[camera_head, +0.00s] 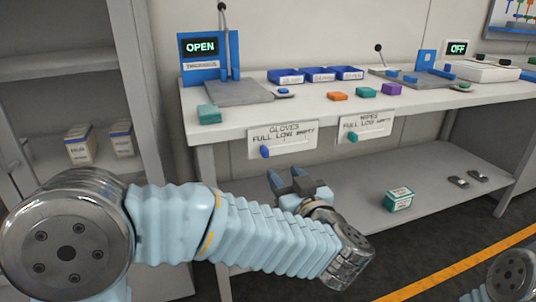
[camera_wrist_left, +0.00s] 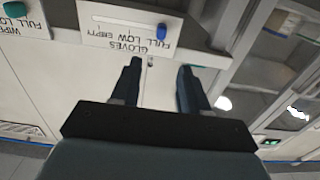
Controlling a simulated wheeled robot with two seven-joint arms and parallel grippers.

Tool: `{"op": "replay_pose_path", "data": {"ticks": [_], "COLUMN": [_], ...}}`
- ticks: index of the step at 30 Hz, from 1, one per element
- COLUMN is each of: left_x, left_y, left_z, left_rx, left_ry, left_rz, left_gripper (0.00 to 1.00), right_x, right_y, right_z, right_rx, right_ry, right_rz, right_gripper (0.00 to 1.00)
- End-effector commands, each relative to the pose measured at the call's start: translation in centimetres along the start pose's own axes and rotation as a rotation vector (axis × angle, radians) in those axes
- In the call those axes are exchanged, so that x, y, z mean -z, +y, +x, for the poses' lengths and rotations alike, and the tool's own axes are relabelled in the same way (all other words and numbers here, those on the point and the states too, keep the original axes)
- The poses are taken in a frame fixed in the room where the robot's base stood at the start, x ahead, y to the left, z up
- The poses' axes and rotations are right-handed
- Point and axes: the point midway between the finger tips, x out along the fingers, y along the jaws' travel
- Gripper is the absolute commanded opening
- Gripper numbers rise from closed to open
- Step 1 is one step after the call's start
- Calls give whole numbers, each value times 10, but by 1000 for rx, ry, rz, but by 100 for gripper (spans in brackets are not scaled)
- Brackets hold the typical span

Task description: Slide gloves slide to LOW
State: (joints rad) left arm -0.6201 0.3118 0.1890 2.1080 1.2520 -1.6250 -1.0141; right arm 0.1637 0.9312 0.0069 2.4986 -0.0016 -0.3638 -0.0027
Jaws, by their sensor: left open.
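The gloves slide is a white panel (camera_head: 290,142) lettered GLOVES, FULL LOW EMPTY, on the front of the bench. Its blue knob (camera_head: 265,152) sits at the left end, under FULL. In the left wrist view the panel (camera_wrist_left: 112,36) appears upside down, with the blue knob (camera_wrist_left: 161,31) near its right end. My left gripper (camera_head: 289,180) is open and empty, just below the panel. In the wrist view its two fingers (camera_wrist_left: 160,68) point toward the knob, apart from it. My right gripper is out of view.
A similar wipes panel (camera_head: 376,122) with a teal knob (camera_head: 353,137) is to the right. The bench top (camera_head: 310,108) above holds blue bins (camera_head: 318,75) and small coloured blocks. A lower shelf (camera_head: 430,172) carries a teal-and-white box (camera_head: 398,199). A shelving unit (camera_head: 135,60) stands at left.

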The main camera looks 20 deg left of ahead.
Motion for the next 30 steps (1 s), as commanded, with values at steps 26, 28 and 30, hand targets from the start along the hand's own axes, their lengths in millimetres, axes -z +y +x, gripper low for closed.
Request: {"op": "replay_pose_path", "data": {"ticks": [26,28,30], "left_x": [-2,-2,-2], "left_y": [1,1,1], "left_z": [119,119,119], "left_rx": [-3,-3,-3], "left_ry": [-1,-1,-1], "left_rz": [1,1,1], "left_gripper": [45,45,36], "right_x": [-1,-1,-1], "right_y": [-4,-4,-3], "right_z": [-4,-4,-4], "right_rx": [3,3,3], "right_ry": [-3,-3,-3], "right_rz": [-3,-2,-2], "right_gripper": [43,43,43]}}
